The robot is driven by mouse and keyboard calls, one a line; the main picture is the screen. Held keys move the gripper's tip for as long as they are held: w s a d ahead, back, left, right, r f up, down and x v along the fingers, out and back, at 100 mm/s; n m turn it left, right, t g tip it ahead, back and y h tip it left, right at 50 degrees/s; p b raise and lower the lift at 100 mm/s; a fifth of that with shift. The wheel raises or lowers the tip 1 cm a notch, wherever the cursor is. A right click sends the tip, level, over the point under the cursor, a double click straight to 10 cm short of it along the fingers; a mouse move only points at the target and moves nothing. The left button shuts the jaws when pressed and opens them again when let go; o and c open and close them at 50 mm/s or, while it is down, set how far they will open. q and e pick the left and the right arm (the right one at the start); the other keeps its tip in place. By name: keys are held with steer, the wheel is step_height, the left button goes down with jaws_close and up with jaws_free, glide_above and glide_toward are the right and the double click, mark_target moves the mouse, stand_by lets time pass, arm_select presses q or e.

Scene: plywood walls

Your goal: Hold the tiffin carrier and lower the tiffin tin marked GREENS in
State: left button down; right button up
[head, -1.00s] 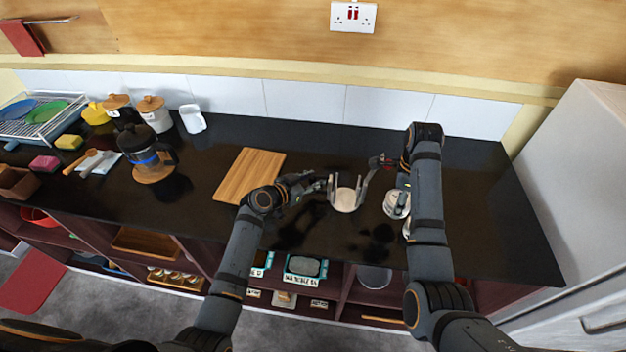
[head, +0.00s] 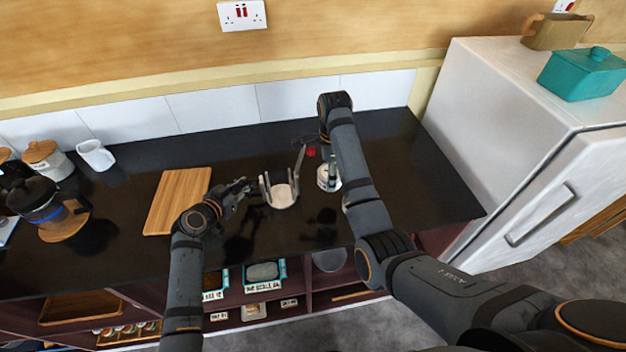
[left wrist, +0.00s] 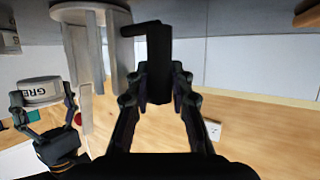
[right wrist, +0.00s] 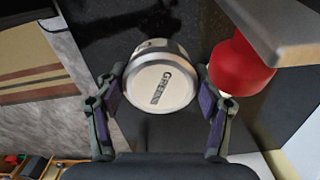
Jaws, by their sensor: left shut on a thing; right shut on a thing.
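The tiffin carrier (head: 284,197) stands on the dark counter, with a pale round base and upright posts. My left gripper (head: 248,188) is beside it on the left, shut on a dark handle (left wrist: 158,62); the carrier's pale base and posts (left wrist: 98,48) show next to it in the left wrist view. My right gripper (right wrist: 162,95) is shut around the sides of a round metal tin marked GREENS (right wrist: 165,72). This tin also shows in the left wrist view (left wrist: 42,90), apart from the carrier. In the head view the right gripper is largely hidden by its arm.
A red knob (head: 311,152) stands close to the carrier and is large in the right wrist view (right wrist: 238,66). A wooden board (head: 177,200) lies left of the carrier. A white fridge (head: 500,130) bounds the counter at right. The counter behind is clear.

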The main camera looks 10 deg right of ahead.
arm_select(q)
steer(key=shift+d, duration=0.1)
arm_select(e)
steer(key=w+a+r+n, duration=0.2)
steer(key=w+r, duration=0.5)
steer(key=r, duration=0.6)
steer(key=a+n, duration=0.8)
steer(key=a, duration=0.3)
step_height(320, 180, down, 9)
steer(key=s+a+n, duration=0.1)
steer(key=s+n, duration=0.1)
steer(key=n, duration=0.7)
steer(key=shift+s+n, duration=0.3)
steer(key=shift+s, duration=0.1)
steer(key=shift+a, duration=0.1)
